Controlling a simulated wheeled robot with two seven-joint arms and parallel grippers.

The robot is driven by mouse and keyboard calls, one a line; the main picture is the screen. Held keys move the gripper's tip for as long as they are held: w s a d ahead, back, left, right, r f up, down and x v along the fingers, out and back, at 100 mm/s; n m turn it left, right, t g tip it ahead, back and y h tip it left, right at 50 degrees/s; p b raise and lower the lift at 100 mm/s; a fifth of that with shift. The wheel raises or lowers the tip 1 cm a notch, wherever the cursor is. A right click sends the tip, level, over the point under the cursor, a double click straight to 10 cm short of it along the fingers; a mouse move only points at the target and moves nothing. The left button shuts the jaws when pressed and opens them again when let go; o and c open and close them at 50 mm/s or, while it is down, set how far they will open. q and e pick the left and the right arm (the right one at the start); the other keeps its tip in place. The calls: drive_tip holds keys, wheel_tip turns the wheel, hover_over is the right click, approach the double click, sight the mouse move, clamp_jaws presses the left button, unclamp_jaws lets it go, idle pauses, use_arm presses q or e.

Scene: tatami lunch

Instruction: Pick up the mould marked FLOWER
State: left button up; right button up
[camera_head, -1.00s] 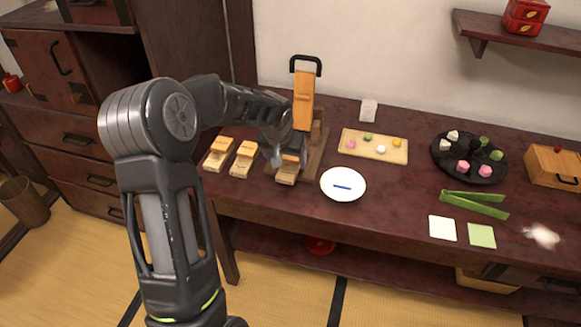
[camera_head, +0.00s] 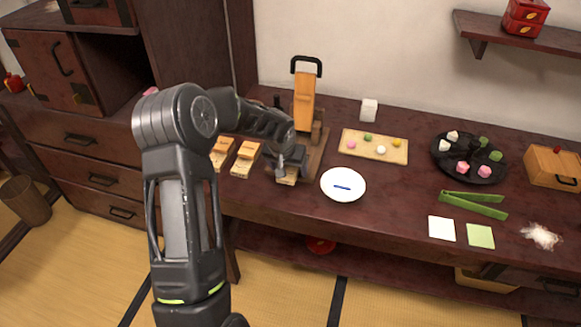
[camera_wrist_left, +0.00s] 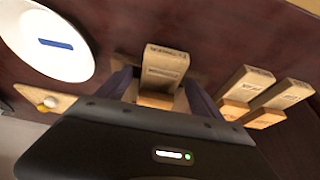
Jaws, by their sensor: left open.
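Three small wooden moulds show. One (camera_head: 287,178) sits at the front of the wooden press base, and two others, the left mould (camera_head: 222,152) and the middle mould (camera_head: 245,158), lie on the table to its left. Lettering on their ends is too small to read, so I cannot tell which says FLOWER. My left gripper (camera_head: 291,163) is open just above the mould on the press base, partly hiding it. In the left wrist view that mould (camera_wrist_left: 165,66) appears between my open fingers (camera_wrist_left: 160,85); contact cannot be told. My right gripper is out of view.
The press's upright orange board (camera_head: 304,98) with a black handle stands behind my gripper. A white plate (camera_head: 357,194) with a blue strip lies close on the right. Beyond it are a wooden board (camera_head: 403,158) of sweets and a black tray (camera_head: 439,164).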

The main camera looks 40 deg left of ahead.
sight(289, 170)
use_arm(q)
drive_tip(key=shift+f, duration=0.15)
idle(0.7)
drive_tip(key=shift+c, duration=0.3)
drive_tip(key=c, duration=1.4)
drive_tip(key=shift+c, duration=0.2)
wheel_tip(289, 170, up, 10)
drive_tip(key=shift+r+b, duration=0.2)
drive_tip(key=shift+b, duration=0.1)
